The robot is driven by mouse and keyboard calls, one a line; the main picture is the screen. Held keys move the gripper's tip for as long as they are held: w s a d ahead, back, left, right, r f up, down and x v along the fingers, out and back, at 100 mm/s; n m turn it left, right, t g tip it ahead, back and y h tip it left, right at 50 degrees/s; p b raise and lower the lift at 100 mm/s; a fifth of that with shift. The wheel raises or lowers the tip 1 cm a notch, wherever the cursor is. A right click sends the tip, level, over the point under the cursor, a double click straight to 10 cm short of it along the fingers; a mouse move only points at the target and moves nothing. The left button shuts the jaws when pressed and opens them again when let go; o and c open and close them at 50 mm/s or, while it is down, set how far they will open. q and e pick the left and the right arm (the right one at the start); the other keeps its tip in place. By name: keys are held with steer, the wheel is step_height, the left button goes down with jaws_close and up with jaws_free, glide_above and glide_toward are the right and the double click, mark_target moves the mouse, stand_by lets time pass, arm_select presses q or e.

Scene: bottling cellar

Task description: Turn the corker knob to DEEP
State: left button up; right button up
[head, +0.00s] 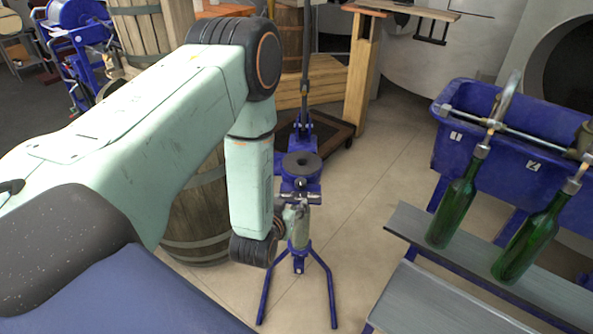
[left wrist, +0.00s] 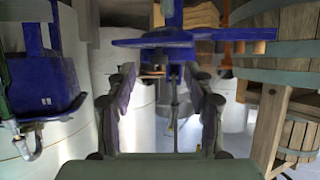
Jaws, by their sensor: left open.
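The blue floor corker (head: 299,185) stands on the tiled floor at the centre of the head view, on splayed legs. A dark round disc (head: 302,163) sits on its top. I cannot make out the knob's marks or setting. My left gripper (head: 299,199) is at the front of the corker, below the disc, partly hidden by my wrist. In the left wrist view my left gripper (left wrist: 160,82) is open, its two fingers apart. The corker's blue body (left wrist: 155,40) shows beyond and above the fingertips, with a small dark and brass-coloured part between them. My right gripper is in neither view.
A blue filler trough (head: 480,135) with green bottles (head: 455,205) on a grey shelf (head: 425,229) stands at the right. A wooden barrel (head: 195,225) is behind my arm, left of the corker. Clear floor (head: 365,185) lies between corker and shelf.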

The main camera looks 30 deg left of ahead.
mark_target(298, 184)
arm_select(q)
steer(key=shift+t, duration=0.4)
steer(key=w, duration=0.2)
steer(key=w+a, duration=0.1)
steer(key=w, duration=0.1)
steer(key=w+a, duration=0.1)
steer(key=w, duration=0.1)
steer(key=shift+w+a+f, duration=0.1)
steer(key=shift+w+f, duration=0.4)
steer(key=shift+w, duration=0.25)
steer(key=shift+w+d+b, duration=0.25)
steer(key=shift+d+b, duration=0.05)
steer(key=shift+s+a, duration=0.1)
steer(key=shift+a, duration=0.25)
steer(key=shift+c, duration=1)
steer(key=shift+d, duration=0.25)
steer(key=c, duration=0.5)
steer(key=shift+a, duration=0.2)
jaws_close()
steer(key=shift+d, duration=0.1)
